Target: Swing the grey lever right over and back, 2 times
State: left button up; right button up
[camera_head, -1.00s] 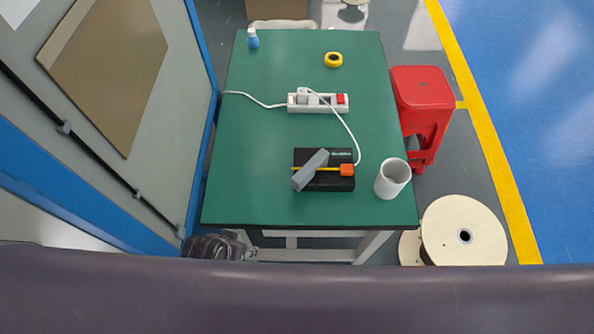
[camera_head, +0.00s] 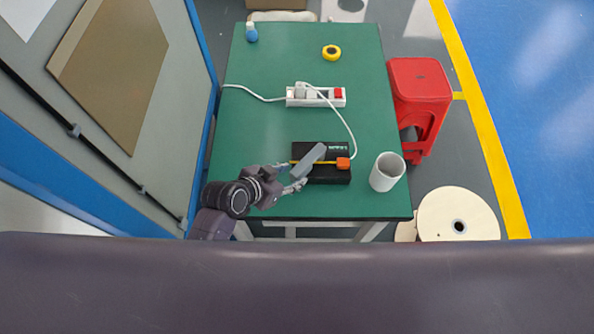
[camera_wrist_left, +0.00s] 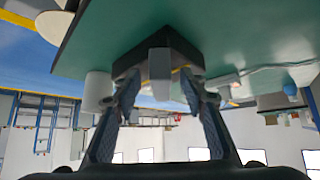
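The grey lever (camera_head: 309,160) sits slantwise across the black box (camera_head: 334,175) on the green table, its upper end leaning to the right. A yellow strip and an orange block (camera_head: 343,163) are also on the box. My left gripper (camera_head: 295,183) is at the box's left side, near the lever's lower end. In the left wrist view the lever (camera_wrist_left: 160,65) stands ahead between the spread fingers of the left gripper (camera_wrist_left: 161,100), which look open. A gap shows on both sides; I cannot tell whether anything touches. My right gripper is not in view.
A white cup (camera_head: 387,171) stands right of the box. A white power strip (camera_head: 316,97) with a cable, yellow tape (camera_head: 331,52) and a small blue-capped bottle (camera_head: 251,32) lie farther back. A red stool (camera_head: 419,100) is beside the table. The table's left middle is clear.

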aim_at(308, 163)
pick_arm(q)
jog(key=shift+x, duration=2.05)
jog(key=shift+c, duration=0.3)
grip_shut()
